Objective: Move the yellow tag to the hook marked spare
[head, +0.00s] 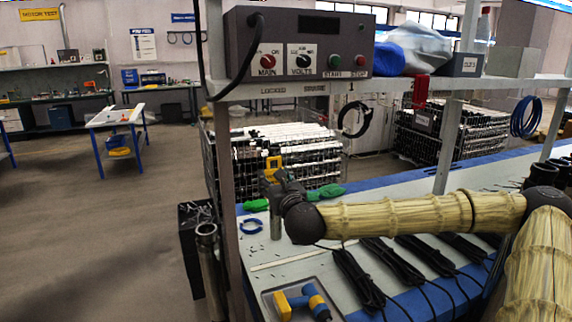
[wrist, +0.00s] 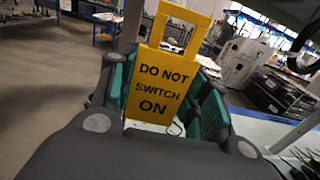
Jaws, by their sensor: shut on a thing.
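The yellow tag (wrist: 160,88) fills the middle of the wrist view and reads "DO NOT SWITCH ON". It has a square opening in its upper part. My gripper (wrist: 163,108) is shut on its lower part, with a green-lined finger on each side. In the head view the tag (head: 272,165) stands up from my gripper (head: 271,180), above the bench and below the shelf. The shelf edge carries two small labels; the left reads "LOCKED" (head: 273,91), and the right one (head: 314,88) is blurred but looks like "SPARE". The hooks themselves are too small to make out.
A grey control box (head: 298,45) with knobs stands on the shelf (head: 440,84) above. A shelf post (head: 226,150) stands left of my gripper. A black cable loop (head: 355,120) and a red item (head: 420,92) hang to the right.

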